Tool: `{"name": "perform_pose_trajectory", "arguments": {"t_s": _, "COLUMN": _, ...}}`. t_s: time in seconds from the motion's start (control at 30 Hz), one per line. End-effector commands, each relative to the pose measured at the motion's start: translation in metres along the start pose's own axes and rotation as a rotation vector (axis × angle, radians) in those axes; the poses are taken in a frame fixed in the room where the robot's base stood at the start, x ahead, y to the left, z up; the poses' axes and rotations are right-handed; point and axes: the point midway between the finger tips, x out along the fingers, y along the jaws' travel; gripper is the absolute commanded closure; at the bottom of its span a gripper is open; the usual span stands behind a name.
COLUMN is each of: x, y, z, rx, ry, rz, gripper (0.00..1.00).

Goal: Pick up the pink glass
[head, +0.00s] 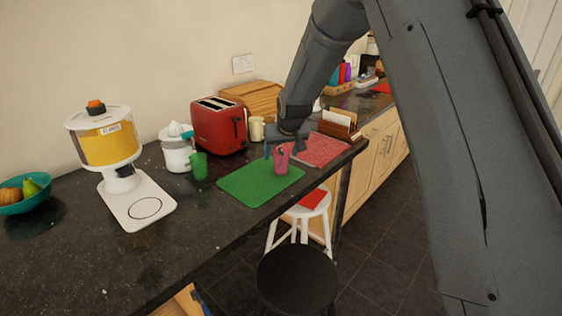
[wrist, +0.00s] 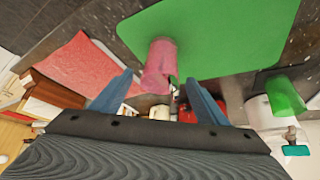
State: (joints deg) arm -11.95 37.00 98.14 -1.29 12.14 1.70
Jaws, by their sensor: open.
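The pink glass (head: 281,163) stands on the right part of the green mat (head: 248,190) on the dark counter. My gripper (head: 283,152) is right at the glass in the head view, and part of the glass is hidden by it. In the wrist view the pink glass (wrist: 159,66) lies ahead of and between the two blue fingers of my open gripper (wrist: 160,90). I see a gap to each finger there, and I cannot tell how deep the glass sits between them.
A green glass (head: 199,166) stands left of the mat. A red cloth (head: 320,150) lies right of the mat. A white stool (head: 309,203) stands below the counter edge.

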Motion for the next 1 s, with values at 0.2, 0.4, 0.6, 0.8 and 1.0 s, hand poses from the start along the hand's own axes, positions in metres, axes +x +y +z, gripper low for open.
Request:
{"name": "perform_pose_trajectory", "arguments": {"t_s": 0.2, "x": 0.0117, "y": -0.0003, "z": 0.0005, "rx": 0.000, "ry": -0.001, "rz": 0.000, "gripper": 0.32}}
{"name": "perform_pose_trajectory", "arguments": {"t_s": 0.4, "x": 0.0121, "y": -0.0002, "z": 0.0006, "rx": 0.000, "ry": -0.001, "rz": 0.000, "gripper": 0.32}}
{"name": "perform_pose_trajectory", "arguments": {"t_s": 0.6, "x": 0.0119, "y": -0.0002, "z": 0.0005, "rx": 0.000, "ry": -0.001, "rz": 0.000, "gripper": 0.66}}
{"name": "perform_pose_trajectory", "arguments": {"t_s": 0.8, "x": 0.0117, "y": -0.0002, "z": 0.0001, "rx": 0.000, "ry": 0.000, "rz": 0.000, "gripper": 0.79}}
{"name": "perform_pose_trajectory", "arguments": {"t_s": 1.0, "x": 0.0061, "y": -0.0002, "z": -0.0047, "rx": 0.000, "ry": 0.003, "rz": 0.000, "gripper": 0.79}}
